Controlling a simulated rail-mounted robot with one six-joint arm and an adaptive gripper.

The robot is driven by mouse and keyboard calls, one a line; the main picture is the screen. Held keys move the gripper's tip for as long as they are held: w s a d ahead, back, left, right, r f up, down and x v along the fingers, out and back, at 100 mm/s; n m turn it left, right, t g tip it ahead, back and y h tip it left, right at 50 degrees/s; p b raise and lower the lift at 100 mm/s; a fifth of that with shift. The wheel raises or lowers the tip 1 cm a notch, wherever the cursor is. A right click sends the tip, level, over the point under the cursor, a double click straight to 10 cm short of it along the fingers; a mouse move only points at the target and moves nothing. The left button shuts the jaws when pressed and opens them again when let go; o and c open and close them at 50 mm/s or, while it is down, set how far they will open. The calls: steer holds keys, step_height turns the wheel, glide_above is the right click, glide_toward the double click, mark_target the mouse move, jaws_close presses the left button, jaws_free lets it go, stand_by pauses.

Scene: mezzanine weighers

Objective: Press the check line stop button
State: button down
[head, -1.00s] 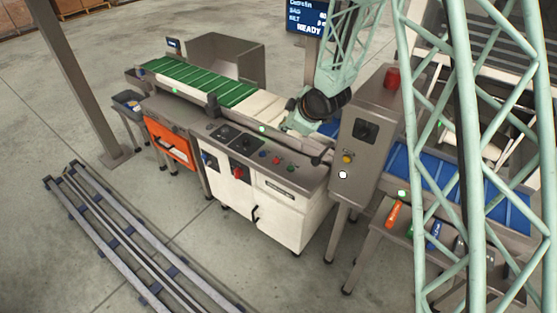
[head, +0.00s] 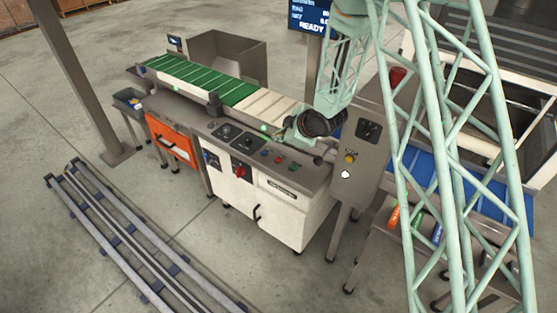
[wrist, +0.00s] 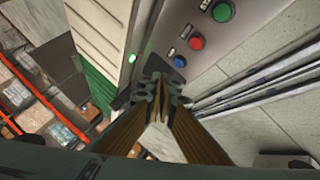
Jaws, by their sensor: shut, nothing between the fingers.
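The check line control panel is the sloped grey top of a white cabinet (head: 285,214). It carries a blue button (head: 265,153), a red button (head: 278,160) and a green button (head: 292,168) in a row; their labels are too small to read. In the wrist view the green (wrist: 222,11), red (wrist: 196,42) and blue (wrist: 180,61) buttons run from upper right toward the fingertips. My gripper (wrist: 160,82) is shut and empty, closest to the blue button in that picture. In the head view my gripper (head: 284,136) is beside the panel's back edge, above the belt side. I see no clear contact with any button.
A grey post box (head: 366,150) with a yellow and a white button stands right of the panel. A conveyor with green slats (head: 205,82) runs behind it. A red rotary switch (head: 240,171) is left of the buttons. Floor rails (head: 130,230) lie in front.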

steer(key=shift+f, duration=0.15)
steer(key=b, duration=0.2)
glide_above(276, 160)
steer(key=d, duration=0.1)
steer(key=shift+s+f, duration=0.1)
steer(key=shift+f, duration=2.75)
steer(key=shift+f+b, duration=1.25)
steer(key=shift+f, duration=0.1)
steer(key=shift+f+b, duration=0.6)
steer(key=shift+b, duration=0.05)
steer(key=shift+s+f+b, duration=0.45)
steer(key=shift+f+b, duration=0.2)
steer(key=shift+f, duration=0.2)
steer(key=shift+d+r, duration=0.1)
steer(key=shift+r, duration=0.35)
stand_by(0.7)
steer(key=shift+w+d+r+p, duration=0.15)
steer(key=shift+r+p, duration=0.1)
steer(key=shift+r, duration=0.2)
steer(key=shift+w+a+r+p, duration=0.1)
steer(key=shift+r+p, duration=0.1)
steer(key=shift+r, duration=0.2)
steer(key=shift+w+r+p, duration=0.1)
steer(key=shift+r+p, duration=0.7)
steer(key=shift+r, duration=1.2)
